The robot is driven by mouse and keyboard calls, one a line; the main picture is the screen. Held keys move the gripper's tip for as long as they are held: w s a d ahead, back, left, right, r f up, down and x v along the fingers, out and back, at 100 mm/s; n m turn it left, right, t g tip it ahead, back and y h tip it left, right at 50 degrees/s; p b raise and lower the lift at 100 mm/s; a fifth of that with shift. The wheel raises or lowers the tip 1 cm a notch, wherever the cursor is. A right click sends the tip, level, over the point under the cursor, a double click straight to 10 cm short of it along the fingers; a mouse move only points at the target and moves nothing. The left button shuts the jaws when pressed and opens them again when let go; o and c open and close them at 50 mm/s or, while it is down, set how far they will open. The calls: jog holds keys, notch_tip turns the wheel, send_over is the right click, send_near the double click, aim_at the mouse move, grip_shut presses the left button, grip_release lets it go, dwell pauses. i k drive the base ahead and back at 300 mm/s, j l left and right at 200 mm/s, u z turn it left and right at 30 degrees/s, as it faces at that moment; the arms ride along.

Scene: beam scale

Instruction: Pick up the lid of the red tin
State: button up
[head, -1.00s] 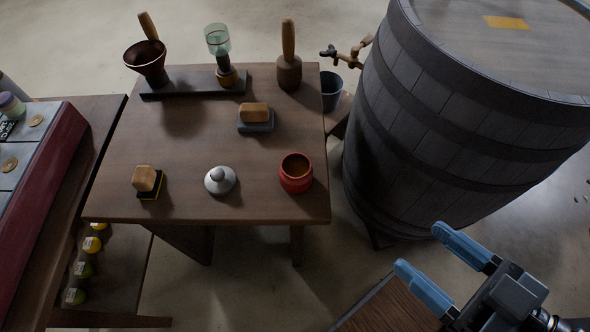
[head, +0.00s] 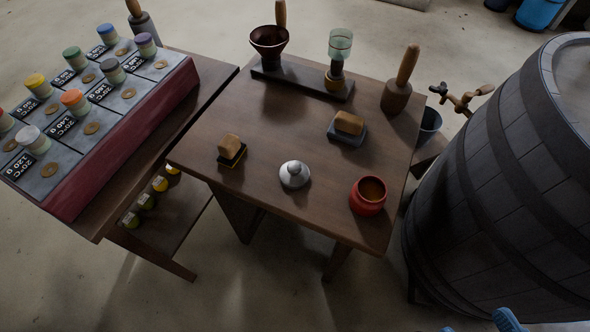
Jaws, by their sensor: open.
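The red tin (head: 366,199) stands open near the front right corner of the wooden table, with brown contents showing inside. A silver-grey round lid with a knob (head: 294,175) lies on the table to the left of the tin, apart from it. My gripper (head: 480,322) shows only as blue fingertips at the bottom right edge of the head view. It is open, well away from the lid and off the table, in front of the barrel. The rest of it is out of the picture.
Two small brushes or blocks, one on a black-yellow base (head: 231,151), one on a grey base (head: 347,128), sit near the lid. A mallet (head: 397,92) and a black stand (head: 302,81) are behind. A large barrel (head: 510,170) stands right. A sample rack (head: 130,135) is left.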

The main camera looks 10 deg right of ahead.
aim_at(293, 175)
jog(key=i+u, duration=0.1)
jog(key=u, duration=0.4)
jog(key=l+u, duration=0.1)
jog(key=u, duration=0.35)
jog(key=i+l+u, duration=0.15)
jog(key=u, duration=0.35)
jog(key=l+u, duration=0.1)
jog(key=u, duration=0.35)
jog(key=l, duration=0.3)
jog(key=i+l, duration=0.15)
jog(key=l, duration=0.15)
jog(key=u, duration=0.05)
